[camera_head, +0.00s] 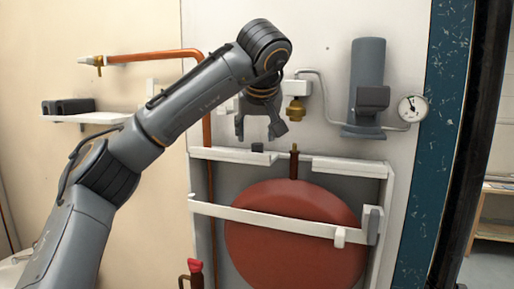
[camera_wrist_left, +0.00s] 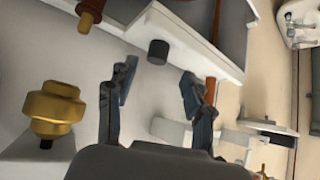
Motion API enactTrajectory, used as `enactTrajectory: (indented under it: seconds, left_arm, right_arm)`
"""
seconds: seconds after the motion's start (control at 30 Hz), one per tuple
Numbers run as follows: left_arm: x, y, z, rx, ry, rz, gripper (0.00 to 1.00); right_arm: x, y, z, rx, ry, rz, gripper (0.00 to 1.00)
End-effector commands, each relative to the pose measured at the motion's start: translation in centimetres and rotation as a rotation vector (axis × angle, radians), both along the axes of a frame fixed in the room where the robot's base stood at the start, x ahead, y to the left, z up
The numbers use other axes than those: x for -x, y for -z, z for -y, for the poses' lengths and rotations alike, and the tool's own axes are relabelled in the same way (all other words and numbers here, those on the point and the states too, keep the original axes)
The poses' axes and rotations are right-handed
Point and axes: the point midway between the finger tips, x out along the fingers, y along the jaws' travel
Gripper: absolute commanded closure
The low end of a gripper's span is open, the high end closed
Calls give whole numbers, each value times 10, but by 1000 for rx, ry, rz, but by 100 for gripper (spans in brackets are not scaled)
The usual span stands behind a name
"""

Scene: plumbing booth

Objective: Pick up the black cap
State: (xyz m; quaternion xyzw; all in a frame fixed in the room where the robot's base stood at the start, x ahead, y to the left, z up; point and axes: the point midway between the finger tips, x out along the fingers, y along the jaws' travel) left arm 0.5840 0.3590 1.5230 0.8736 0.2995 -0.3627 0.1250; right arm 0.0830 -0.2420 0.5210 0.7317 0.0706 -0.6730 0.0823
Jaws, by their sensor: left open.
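The black cap (camera_head: 257,147) is a small dark cylinder on the white ledge of the frame above the red tank. My left gripper (camera_head: 260,136) is above it with its fingers pointing down, open and empty. In the left wrist view the black cap (camera_wrist_left: 158,52) shows beyond the fingertips, roughly between their lines and nearer the left one. The left gripper (camera_wrist_left: 158,85) does not touch it there. My right gripper is in neither view.
The red tank (camera_head: 290,240) sits in a white frame, with a brown stem (camera_head: 294,161) right of the cap. A brass fitting (camera_head: 296,110) is close right of the gripper. A grey cylinder (camera_head: 367,75) and gauge (camera_head: 412,109) are farther right. A copper pipe (camera_head: 150,56) runs left.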

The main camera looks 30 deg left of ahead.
Motion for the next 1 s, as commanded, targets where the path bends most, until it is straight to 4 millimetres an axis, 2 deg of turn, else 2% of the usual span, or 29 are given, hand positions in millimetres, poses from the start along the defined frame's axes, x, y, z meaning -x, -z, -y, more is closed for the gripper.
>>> enactTrajectory:
  seconds: [0.07,0.17,0.33,0.6,0.8,1.0]
  left_arm:
    - [-7,6,-3,-2,0,-5,48]
    - [-16,17,-9,-1,-1,-6,48]
    - [-27,32,-16,0,-1,-1,48]
    - [-28,35,-17,-1,1,0,48]
    - [-28,35,-17,-1,1,0,87]
    - [-28,35,-17,-1,1,0,87]
  right_arm:
    - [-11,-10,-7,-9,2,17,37]
    - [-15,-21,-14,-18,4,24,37]
    - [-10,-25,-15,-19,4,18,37]
    - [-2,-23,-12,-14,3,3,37]
    - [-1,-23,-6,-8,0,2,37]
    - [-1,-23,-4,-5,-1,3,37]
